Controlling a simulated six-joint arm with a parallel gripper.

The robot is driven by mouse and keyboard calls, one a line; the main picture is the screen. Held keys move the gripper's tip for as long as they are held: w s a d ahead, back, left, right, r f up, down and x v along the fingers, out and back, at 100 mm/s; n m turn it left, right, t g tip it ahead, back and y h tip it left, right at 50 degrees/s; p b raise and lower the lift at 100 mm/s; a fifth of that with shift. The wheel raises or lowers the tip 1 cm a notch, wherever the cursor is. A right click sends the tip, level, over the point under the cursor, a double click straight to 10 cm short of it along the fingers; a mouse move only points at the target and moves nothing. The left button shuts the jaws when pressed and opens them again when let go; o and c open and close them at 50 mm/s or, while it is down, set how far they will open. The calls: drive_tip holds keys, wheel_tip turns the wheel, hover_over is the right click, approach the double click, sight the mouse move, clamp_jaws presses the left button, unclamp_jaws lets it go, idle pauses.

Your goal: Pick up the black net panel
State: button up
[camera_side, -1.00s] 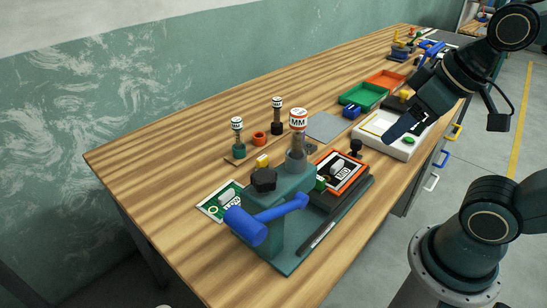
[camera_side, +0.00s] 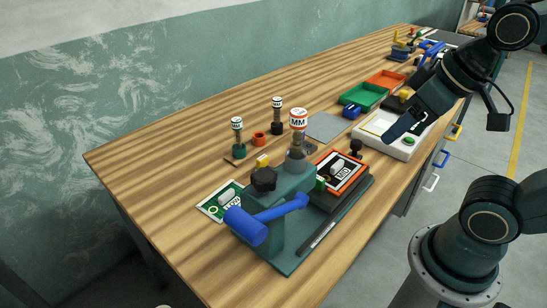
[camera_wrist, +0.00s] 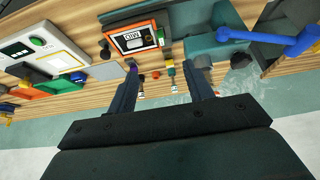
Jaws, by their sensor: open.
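A dark panel with a white label and a small grey piece on it lies inside an orange frame (camera_side: 355,165) on the press base in the side view. I take this dark panel (camera_side: 333,168) for the black net panel, though no mesh can be made out. The frame and panel also show at the top of the wrist view (camera_wrist: 134,43). My gripper (camera_side: 394,133) is above the white device at the right, well apart from the panel. In the wrist view my gripper (camera_wrist: 161,68) has its two fingers spread, with nothing held between them.
A teal press (camera_side: 285,190) with a blue handle (camera_side: 247,226) stands beside the frame. A green labelled card (camera_side: 213,207) lies left of it. A white device (camera_side: 400,148), a green tray (camera_side: 363,95), an orange tray (camera_side: 386,79) and stamps stand farther along the bench. Bare wood lies along the wall side.

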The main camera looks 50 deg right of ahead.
drive_tip(key=shift+c, duration=1.3)
drive_tip(key=w+d+f+m+g+y, duration=0.2)
drive_tip(key=w+d+m+g, duration=0.25)
drive_tip(key=w+m, duration=0.55)
drive_tip(key=w+d+f+m+y, duration=0.1)
drive_tip(key=w+d+f+m, duration=0.1)
drive_tip(key=d+f+m, duration=0.1)
drive_tip(key=w+d+f+m+g+y, duration=0.1)
drive_tip(key=w+d+f+m, duration=0.1)
drive_tip(key=d+m, duration=0.3)
drive_tip(key=shift+w+d+f+y, duration=0.35)
drive_tip(key=shift+d+f, duration=0.25)
drive_tip(key=shift+d, duration=0.5)
